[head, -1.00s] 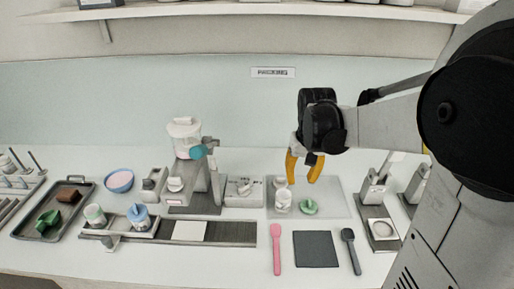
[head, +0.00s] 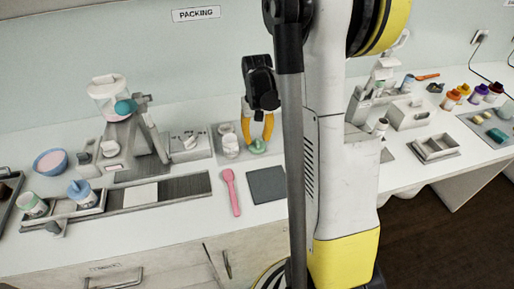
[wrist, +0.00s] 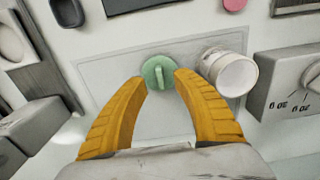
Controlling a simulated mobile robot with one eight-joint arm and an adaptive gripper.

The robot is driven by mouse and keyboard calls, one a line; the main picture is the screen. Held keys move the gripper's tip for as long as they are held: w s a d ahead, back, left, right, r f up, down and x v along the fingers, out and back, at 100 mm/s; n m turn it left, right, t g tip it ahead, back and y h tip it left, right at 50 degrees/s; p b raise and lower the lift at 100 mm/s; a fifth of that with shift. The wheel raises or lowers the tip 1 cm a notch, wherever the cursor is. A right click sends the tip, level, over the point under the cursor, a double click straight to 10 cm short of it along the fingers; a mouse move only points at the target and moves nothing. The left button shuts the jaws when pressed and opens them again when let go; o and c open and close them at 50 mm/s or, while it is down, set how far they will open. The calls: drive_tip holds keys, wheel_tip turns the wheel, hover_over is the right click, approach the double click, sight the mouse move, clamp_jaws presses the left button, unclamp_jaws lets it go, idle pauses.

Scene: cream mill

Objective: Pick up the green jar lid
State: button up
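The green jar lid (wrist: 158,72) is a round disc with a raised bar handle. It lies on a pale grey mat (wrist: 105,75) on the counter. It also shows in the head view (head: 257,147), just under my gripper. My gripper (wrist: 160,77) is open, with its two yellow fingers spread on either side of the lid's near edge. The fingertips look close to the lid; whether they touch it I cannot tell. In the head view my gripper (head: 257,138) points down over the lid.
A white jar (wrist: 232,72) stands close beside the lid, near one finger. A pink spatula (head: 231,192) and a dark grey square (head: 266,184) lie in front of the mat. A grey machine (wrist: 290,85) stands beyond the jar. My own arm hides part of the counter.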

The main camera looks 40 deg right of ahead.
wheel_tip(320, 180, down, 2)
drive_tip(key=shift+f, duration=0.25)
clamp_jaws()
drive_tip(key=shift+r, duration=0.2)
